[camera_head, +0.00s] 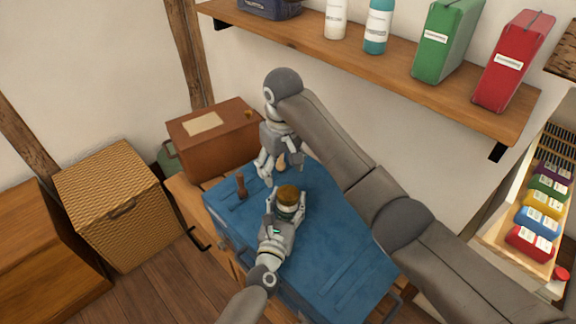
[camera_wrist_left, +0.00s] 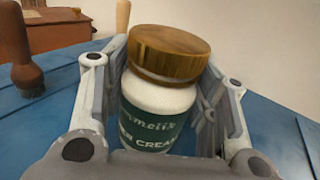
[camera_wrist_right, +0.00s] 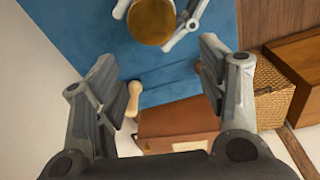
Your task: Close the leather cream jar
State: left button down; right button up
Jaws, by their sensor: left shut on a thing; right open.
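The leather cream jar (camera_wrist_left: 155,115) is white with a green label and stands between the fingers of my left gripper (camera_head: 287,208), which is shut on it. Its brown-gold lid (camera_head: 288,193) rests on top, looking slightly tilted in the left wrist view (camera_wrist_left: 168,52); I cannot tell whether it is screwed down. The jar is on or just above the blue mat (camera_head: 335,240); the contact is hidden. My right gripper (camera_head: 280,172) is open and empty, above the mat behind the jar. In the right wrist view the lid (camera_wrist_right: 152,20) shows at the top, beyond the open fingers.
A dark brush (camera_head: 241,187) stands left of the jar. A pale wooden handle (camera_wrist_right: 133,98) is near the right gripper. A brown box (camera_head: 215,140) sits behind the mat. A wall shelf (camera_head: 390,60) with bottles and boxes hangs above. The mat's right part is clear.

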aim_at(288, 193)
jog(key=n, duration=0.5)
jog(key=shift+s+d+r+n, duration=0.1)
jog(key=shift+r+n, duration=0.2)
jog(key=shift+r, duration=0.05)
jog(key=n, duration=0.5)
jog(key=shift+s+d+r, duration=0.15)
jog(key=shift+s+r, duration=0.05)
jog(key=shift+r, duration=0.1)
jog(key=n, duration=0.5)
jog(key=shift+s+d+r, duration=0.1)
jog(key=shift+s+d, duration=0.2)
jog(key=n, duration=0.4)
jog(key=shift+s+d+g, duration=0.25)
jog(key=shift+d+g, duration=0.05)
jog(key=shift+g, duration=0.1)
notch_tip(288, 193, down, 8)
